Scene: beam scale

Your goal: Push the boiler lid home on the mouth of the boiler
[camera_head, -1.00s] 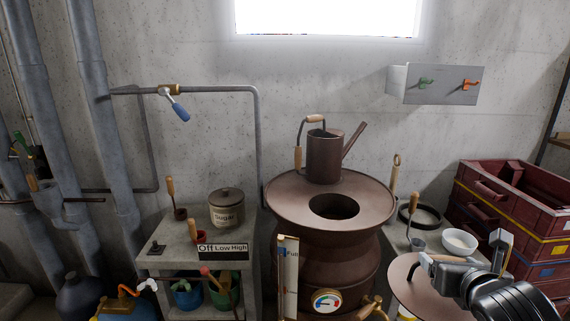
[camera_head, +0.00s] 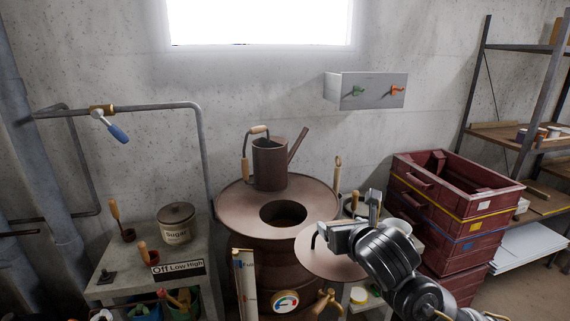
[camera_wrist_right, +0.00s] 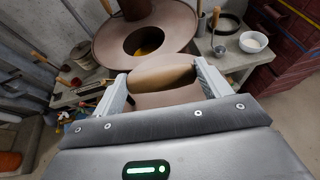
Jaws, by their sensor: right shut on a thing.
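The boiler (camera_head: 232,207) is a brown drum with a wide top plate and a round dark mouth (camera_head: 284,214), which is uncovered. In the right wrist view the boiler top (camera_wrist_right: 108,37) lies just beyond the fingers. The boiler lid (camera_head: 318,262) is a flat brown disc to the right of the mouth and nearer to me, apart from it. My right gripper (camera_head: 330,232) is shut on the lid's wooden handle (camera_wrist_right: 160,76), which shows between the fingers in the right wrist view. The lid is partly hidden by the gripper. My left gripper is not in view.
A brown watering can (camera_head: 270,165) stands on the boiler top behind the mouth. A sugar pot (camera_head: 176,224) is on the left table. Red crates (camera_head: 445,205) are stacked at the right. A gauge (camera_head: 285,301) and a brass tap (camera_head: 326,303) are on the boiler's front.

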